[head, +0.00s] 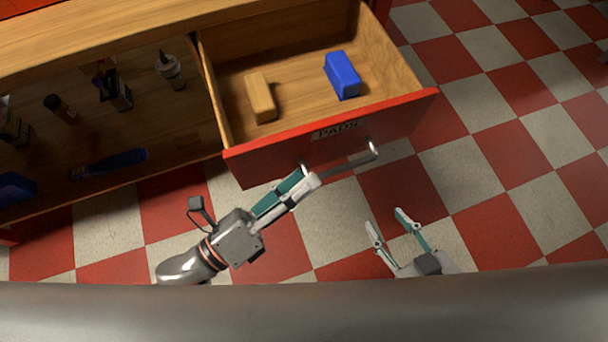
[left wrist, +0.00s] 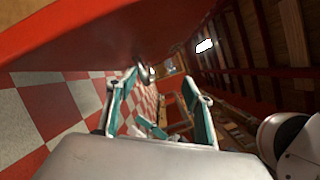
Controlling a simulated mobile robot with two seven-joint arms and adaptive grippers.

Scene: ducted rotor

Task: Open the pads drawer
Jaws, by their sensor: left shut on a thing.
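The pads drawer (head: 285,148) has a red front with a label reading PADS and is pulled well out of the wooden cabinet. Inside it lie a tan block (head: 261,97) and a blue block (head: 342,75). A metal bar handle (head: 345,167) runs along the front. My left gripper (head: 306,179) is shut on the left part of this handle, and its fingers hide that part. In the left wrist view the fingers (left wrist: 160,82) are under a large red panel; their grip is unclear there. My right gripper (head: 385,217) is open and empty, in front of the drawer and apart from it.
A grey curved surface crosses the bottom.

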